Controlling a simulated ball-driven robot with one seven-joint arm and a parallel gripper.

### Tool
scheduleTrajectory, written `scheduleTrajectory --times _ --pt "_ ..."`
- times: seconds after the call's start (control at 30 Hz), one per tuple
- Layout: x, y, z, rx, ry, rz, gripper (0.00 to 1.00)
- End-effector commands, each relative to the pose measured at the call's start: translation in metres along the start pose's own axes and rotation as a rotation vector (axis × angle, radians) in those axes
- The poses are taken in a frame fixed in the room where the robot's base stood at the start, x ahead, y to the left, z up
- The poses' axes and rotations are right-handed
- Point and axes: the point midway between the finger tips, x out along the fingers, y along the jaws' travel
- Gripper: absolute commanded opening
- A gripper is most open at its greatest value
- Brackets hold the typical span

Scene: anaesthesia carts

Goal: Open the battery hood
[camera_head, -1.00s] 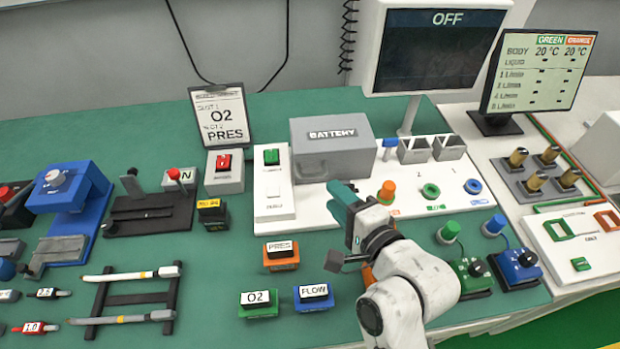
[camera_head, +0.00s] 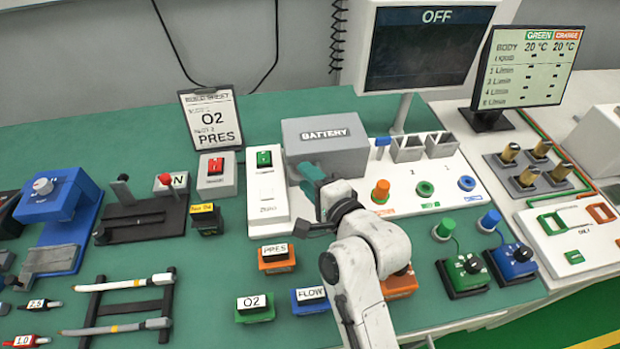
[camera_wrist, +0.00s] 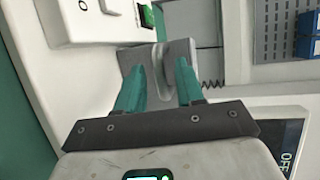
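The battery hood (camera_head: 345,152) is a grey box labelled BATTERY on the white panel at the back middle; it looks closed. My gripper (camera_head: 312,178) has teal fingers and is close to the hood's front, at its lower left. In the wrist view my gripper (camera_wrist: 159,78) is open, its two fingers apart, with the grey hood (camera_wrist: 134,60) ahead. A raised curved grey part, looking like the hood's handle (camera_wrist: 158,73), shows between the fingers. I cannot tell whether the fingers touch it. In the head view my gripper and wrist hide the hood's lower front.
A white switch block (camera_head: 268,190) with a green button stands left of the hood. An orange knob (camera_head: 380,192) and grey open bins (camera_head: 408,149) are to its right. The monitor (camera_head: 425,55) reading OFF rises behind. PRES (camera_head: 276,258) and FLOW (camera_head: 311,299) blocks lie in front.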

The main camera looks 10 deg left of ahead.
Motion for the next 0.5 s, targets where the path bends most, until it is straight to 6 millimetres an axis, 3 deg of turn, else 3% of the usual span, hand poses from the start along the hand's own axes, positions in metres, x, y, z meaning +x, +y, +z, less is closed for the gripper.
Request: scheduleTrajectory --times 0.07,0.43,0.5 --pt "-0.0002 -0.0001 0.0000 0.000 0.000 0.000 0.36" --pt "-0.0004 0.0000 -0.0001 0.000 0.000 0.000 0.01" --pt "-0.0004 0.0001 -0.0001 0.000 0.000 0.000 0.00"
